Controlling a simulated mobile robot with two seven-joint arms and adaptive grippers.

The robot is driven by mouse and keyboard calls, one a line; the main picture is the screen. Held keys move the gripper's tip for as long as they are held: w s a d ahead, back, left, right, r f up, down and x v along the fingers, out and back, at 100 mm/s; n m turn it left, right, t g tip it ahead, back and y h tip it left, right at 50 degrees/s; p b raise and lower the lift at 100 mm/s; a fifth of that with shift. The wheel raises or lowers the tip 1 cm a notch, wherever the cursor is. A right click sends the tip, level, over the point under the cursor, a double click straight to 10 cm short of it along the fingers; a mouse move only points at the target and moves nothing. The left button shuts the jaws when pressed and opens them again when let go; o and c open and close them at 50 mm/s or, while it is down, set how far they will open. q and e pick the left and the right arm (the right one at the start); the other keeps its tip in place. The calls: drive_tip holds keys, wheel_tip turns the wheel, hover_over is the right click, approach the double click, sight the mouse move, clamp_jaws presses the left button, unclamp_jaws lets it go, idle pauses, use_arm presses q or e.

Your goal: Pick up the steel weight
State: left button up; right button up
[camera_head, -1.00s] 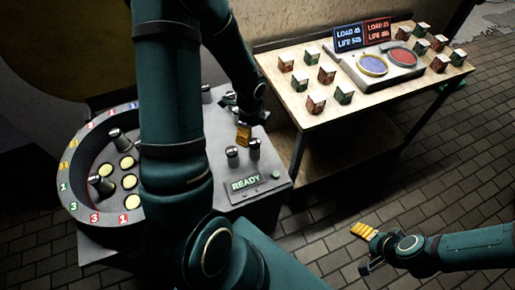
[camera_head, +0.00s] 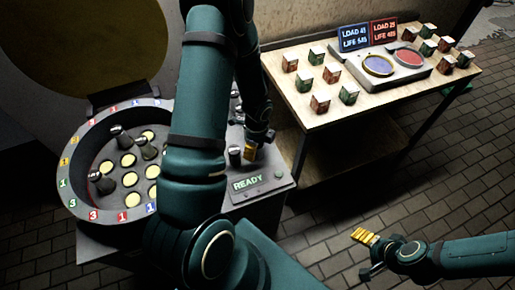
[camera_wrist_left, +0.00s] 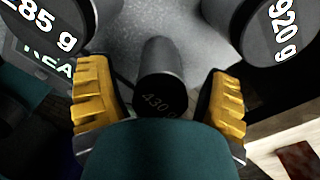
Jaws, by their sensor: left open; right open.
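My left gripper (camera_head: 255,146) is open, low over the grey console beside the READY sign, and the arm partly hides it. In the left wrist view its yellow fingers (camera_wrist_left: 160,100) stand on either side of a dark cylindrical weight (camera_wrist_left: 157,72) with a faint "430 g" mark. I cannot tell whether the fingers touch it. A weight marked "920 g" (camera_wrist_left: 275,30) is at the upper right, and a weight ending in "85 g" (camera_wrist_left: 42,25) at the upper left. I cannot tell which one is the steel weight. My right gripper (camera_head: 366,254) is open and empty above the floor.
A round tray (camera_head: 72,205) with numbered rim tiles, yellow discs and several weights is at left. A READY sign (camera_head: 247,183) is on the console's front. A wooden table (camera_head: 300,110) with small boxes and a two-pad scale (camera_head: 395,65) stands at right.

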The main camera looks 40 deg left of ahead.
use_arm(q)
clamp_jaws()
drive_tip(key=shift+r, duration=0.1)
